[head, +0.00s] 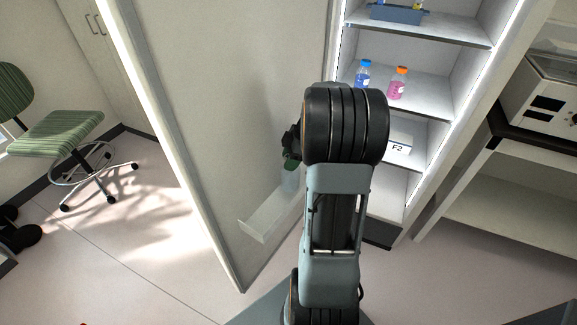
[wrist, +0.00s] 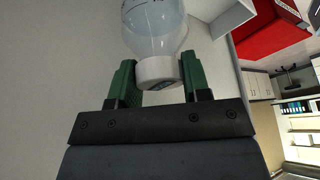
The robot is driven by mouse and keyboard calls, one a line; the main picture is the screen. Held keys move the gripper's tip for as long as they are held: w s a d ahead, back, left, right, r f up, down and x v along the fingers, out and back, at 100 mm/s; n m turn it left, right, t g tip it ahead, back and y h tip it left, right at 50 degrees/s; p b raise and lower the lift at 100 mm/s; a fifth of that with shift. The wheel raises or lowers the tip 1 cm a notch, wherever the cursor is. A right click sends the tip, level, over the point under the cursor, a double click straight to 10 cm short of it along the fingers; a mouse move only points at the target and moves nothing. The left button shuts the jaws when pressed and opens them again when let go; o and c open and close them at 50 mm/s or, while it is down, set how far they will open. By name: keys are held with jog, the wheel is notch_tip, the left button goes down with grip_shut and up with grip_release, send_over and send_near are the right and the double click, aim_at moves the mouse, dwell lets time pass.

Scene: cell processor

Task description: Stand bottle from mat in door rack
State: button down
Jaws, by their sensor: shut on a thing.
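My gripper (head: 291,161) is mostly hidden behind my arm in the head view. In the wrist view its green fingers (wrist: 158,66) are shut on the neck of a clear bottle with a white cap (wrist: 156,32). In the head view the pale bottle (head: 289,182) hangs below the fingers and looks about upright. The door rack (head: 262,218) is a pale shelf on the inner face of the open door. The bottle is at the rack's far end, and I cannot tell whether its base touches the rack. The rack's near part looks empty. The mat is not clearly in view.
The open door (head: 225,110) stands left of my arm. The cabinet shelves (head: 432,92) hold a blue-liquid bottle (head: 363,74), a pink-liquid bottle (head: 397,84) and a blue tray (head: 397,13). A green chair (head: 62,133) is far left. A red surface (wrist: 272,40) shows in the wrist view.

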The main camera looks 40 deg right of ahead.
jog(key=shift+w+d+f, duration=0.2)
jog(key=shift+w+f, duration=0.15)
jog(key=shift+f, duration=0.2)
jog(key=shift+w+d+f, duration=0.15)
jog(key=shift+w+f, duration=0.2)
jog(key=shift+f, duration=1.5)
jog(key=shift+f, duration=0.15)
jog(key=c, duration=0.9)
grip_release()
jog(key=shift+o, duration=0.2)
